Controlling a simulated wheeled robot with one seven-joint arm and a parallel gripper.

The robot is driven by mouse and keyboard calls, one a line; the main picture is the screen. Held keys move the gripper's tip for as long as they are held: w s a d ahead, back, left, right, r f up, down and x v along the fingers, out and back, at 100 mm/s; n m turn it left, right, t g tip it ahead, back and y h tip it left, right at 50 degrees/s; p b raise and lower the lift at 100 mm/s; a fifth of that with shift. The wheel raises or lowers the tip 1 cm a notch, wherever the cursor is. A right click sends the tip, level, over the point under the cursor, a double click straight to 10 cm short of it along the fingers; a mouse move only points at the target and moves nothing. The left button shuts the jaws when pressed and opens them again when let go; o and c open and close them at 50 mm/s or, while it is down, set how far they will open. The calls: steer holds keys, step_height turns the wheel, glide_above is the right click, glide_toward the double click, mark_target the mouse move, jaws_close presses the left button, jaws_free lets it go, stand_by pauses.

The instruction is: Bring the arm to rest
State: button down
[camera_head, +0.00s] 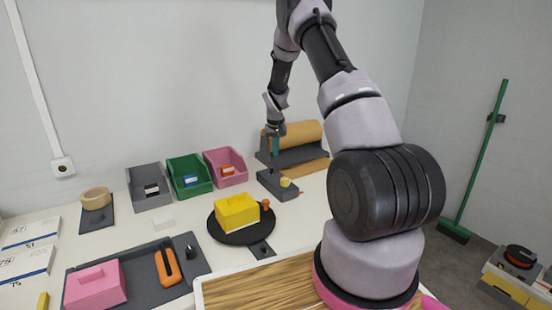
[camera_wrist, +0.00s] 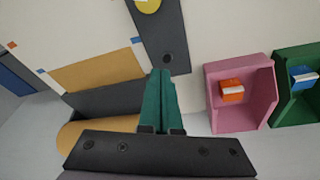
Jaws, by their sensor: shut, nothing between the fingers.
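My arm rises from its pink-ringed base at the right of the head view and bends over toward the back of the table. My gripper (camera_head: 275,147) points down near the paper roll at the back of the table. In the wrist view its two green fingers (camera_wrist: 160,76) are together, with nothing between them. Below the fingertips is the dark grey base plate (camera_wrist: 164,40) with a yellow round knob (camera_wrist: 148,5). I cannot tell the exact gap between the fingertips and the plate.
A brown paper roll (camera_head: 293,135) stands close behind my gripper. Grey (camera_head: 147,200), green (camera_head: 182,190) and pink (camera_head: 222,180) bins line the wall. A yellow box (camera_head: 237,211) sits on a black round plate (camera_head: 228,237). A pink box (camera_head: 95,287) is at front left.

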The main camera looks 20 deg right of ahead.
steer(key=shift+s+r, duration=0.25)
steer(key=shift+r, duration=0.1)
steer(key=s+a+r+t, duration=0.1)
steer(key=s+a+r, duration=0.1)
steer(key=s+r, duration=0.5)
steer(key=s+a+r+m+y, duration=0.1)
steer(key=s+a+r, duration=0.15)
steer(key=r, duration=0.85)
steer(key=s+a+r+t, duration=0.1)
steer(key=s+a+r, duration=0.1)
steer(key=s+r, duration=0.55)
steer(key=s+a+r+t, duration=0.1)
steer(key=s+a+r, duration=0.1)
steer(key=s, duration=0.6)
steer(key=s+a+r+y, duration=0.1)
steer(key=s+r, duration=0.3)
steer(key=s, duration=0.4)
steer(key=s+a+r+m+t+y, duration=0.1)
steer(key=s+a+r, duration=0.2)
steer(key=s, duration=0.6)
steer(key=shift+r+t, duration=0.15)
steer(key=shift+t, duration=0.15)
